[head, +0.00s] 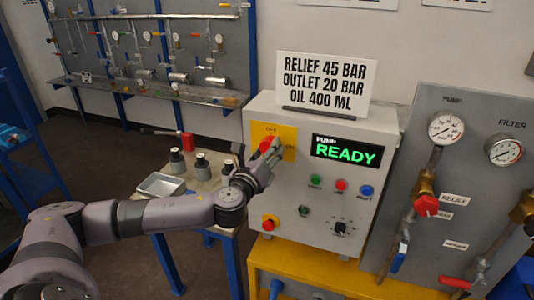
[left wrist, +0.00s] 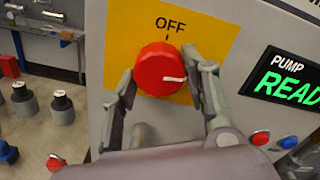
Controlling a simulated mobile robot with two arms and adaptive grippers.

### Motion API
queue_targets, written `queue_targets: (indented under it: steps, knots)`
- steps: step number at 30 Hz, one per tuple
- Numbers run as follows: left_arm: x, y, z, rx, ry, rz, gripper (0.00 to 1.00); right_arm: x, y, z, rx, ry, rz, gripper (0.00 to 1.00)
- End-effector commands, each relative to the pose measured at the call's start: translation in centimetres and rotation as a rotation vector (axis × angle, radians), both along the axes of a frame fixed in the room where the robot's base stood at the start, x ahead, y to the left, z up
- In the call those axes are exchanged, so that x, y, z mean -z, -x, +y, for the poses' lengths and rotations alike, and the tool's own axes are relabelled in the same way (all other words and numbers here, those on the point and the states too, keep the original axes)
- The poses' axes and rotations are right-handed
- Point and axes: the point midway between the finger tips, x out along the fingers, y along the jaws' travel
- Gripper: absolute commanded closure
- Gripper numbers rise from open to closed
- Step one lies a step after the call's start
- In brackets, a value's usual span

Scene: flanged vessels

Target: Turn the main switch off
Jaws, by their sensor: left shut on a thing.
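The main switch is a red round knob (left wrist: 160,70) on a yellow plate (left wrist: 208,20) marked OFF at its top, seen in the left wrist view. The knob's white mark points to the right, not up at OFF. In the head view the red knob (head: 269,144) is on the upper left of the grey pump box (head: 262,200). My left gripper (left wrist: 163,80) is shut on the knob, one finger on each side; it also shows in the head view (head: 268,152). My right gripper is in neither view.
The display (head: 347,152) reads PUMP READY, with several buttons and a black dial (head: 341,228) below. A red stop button (head: 269,222) is low on the box. A gauge panel (head: 470,180) stands right; a small table with bottles (head: 202,167) stands left.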

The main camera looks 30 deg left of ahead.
Motion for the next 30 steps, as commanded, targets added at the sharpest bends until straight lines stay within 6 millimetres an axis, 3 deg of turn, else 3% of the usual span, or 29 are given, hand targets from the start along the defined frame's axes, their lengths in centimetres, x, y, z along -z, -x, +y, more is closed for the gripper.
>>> queue_targets:
  steps: [12,30]
  knots:
    - [0.3,0.0,-0.1,-0.001,0.366,-0.088,0.85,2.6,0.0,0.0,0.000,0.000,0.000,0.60]
    - [0.1,0.0,-0.1,-0.003,0.923,-0.222,0.85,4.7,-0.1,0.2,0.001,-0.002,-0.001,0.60]
